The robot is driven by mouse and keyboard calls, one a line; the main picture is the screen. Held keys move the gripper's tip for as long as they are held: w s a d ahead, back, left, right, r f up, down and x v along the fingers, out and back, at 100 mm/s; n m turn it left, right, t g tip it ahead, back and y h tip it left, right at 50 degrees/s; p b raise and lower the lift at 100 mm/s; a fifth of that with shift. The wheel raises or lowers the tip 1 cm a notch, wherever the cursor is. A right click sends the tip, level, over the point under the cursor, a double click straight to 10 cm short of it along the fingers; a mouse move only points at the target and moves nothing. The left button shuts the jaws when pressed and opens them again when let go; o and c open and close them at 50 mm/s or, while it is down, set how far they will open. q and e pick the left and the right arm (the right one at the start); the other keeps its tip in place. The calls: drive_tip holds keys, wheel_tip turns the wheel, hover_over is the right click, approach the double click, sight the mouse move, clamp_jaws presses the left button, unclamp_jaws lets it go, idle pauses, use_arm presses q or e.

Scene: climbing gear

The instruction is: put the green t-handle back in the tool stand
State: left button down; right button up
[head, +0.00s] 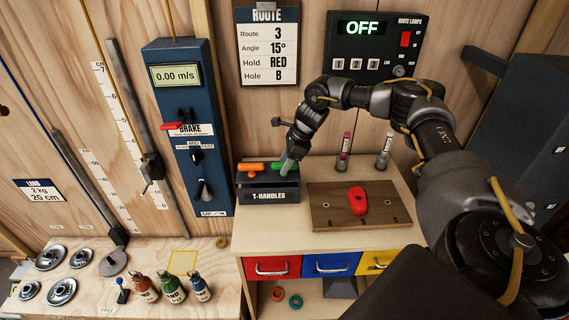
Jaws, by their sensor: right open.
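The tool stand (268,190) is a dark box labelled T-HANDLES on the small wooden cabinet. An orange t-handle (252,168) sits at its left side. The green t-handle (280,165) is at the stand's right side, its grip level with the orange one. Its shaft is hidden, so I cannot tell how deep it sits. My right gripper (288,167) points down at the stand's right end, right at the green grip. It is open and partly covers the green grip's right end. My left gripper is not in view.
A brown board (330,212) with a red hold (357,201) lies right of the stand. The blue brake panel (190,130) rises left of the stand. Bottles (172,288) stand on the lower bench.

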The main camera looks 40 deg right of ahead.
drive_tip(key=b+v, duration=0.2)
drive_tip(key=v, duration=0.7)
drive_tip(key=shift+s+d+r, duration=0.2)
drive_tip(key=shift+r, duration=0.4)
